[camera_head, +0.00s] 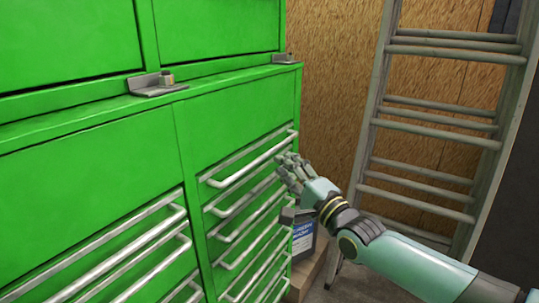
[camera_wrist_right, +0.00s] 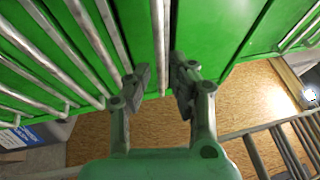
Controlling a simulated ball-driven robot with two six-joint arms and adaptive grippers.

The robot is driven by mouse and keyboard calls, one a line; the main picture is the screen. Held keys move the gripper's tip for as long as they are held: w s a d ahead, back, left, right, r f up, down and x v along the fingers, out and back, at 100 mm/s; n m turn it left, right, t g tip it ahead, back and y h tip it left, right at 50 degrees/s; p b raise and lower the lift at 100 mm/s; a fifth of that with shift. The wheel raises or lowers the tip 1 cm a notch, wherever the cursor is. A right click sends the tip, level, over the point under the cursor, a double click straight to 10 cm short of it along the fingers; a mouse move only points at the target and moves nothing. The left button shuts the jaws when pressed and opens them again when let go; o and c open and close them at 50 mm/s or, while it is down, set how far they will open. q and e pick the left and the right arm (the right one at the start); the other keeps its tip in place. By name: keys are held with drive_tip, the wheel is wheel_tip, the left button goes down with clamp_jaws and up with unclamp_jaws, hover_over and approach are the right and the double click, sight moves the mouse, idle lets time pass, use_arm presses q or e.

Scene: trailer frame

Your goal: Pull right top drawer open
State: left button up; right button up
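The right top drawer is in the green cabinet's right column in the head view, and its front looks flush with the cabinet. Its long silver bar handle (camera_head: 245,163) runs across the front. My right gripper (camera_head: 287,168) is by the far right end of this handle. In the right wrist view my right gripper (camera_wrist_right: 161,80) is open, with its two fingers apart. A silver bar handle (camera_wrist_right: 159,35) runs between the fingers in that picture, with no clear contact. I cannot tell how deep the fingers reach around it. My left gripper is not in view.
Lower drawer handles (camera_head: 232,232) sit closely below. Left-column handles (camera_head: 110,250) are at the lower left. A metal ladder (camera_head: 440,120) leans at a wooden wall (camera_head: 335,70) on the right. A labelled container (camera_head: 303,238) stands behind my right forearm.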

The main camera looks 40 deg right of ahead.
sight(270, 151)
drive_tip(key=w, duration=0.4)
drive_tip(key=w+r, duration=0.1)
drive_tip(key=w, duration=0.1)
drive_tip(key=shift+w+r, duration=0.1)
drive_tip(key=shift+w, duration=0.25)
drive_tip(key=shift+c, duration=0.3)
clamp_jaws()
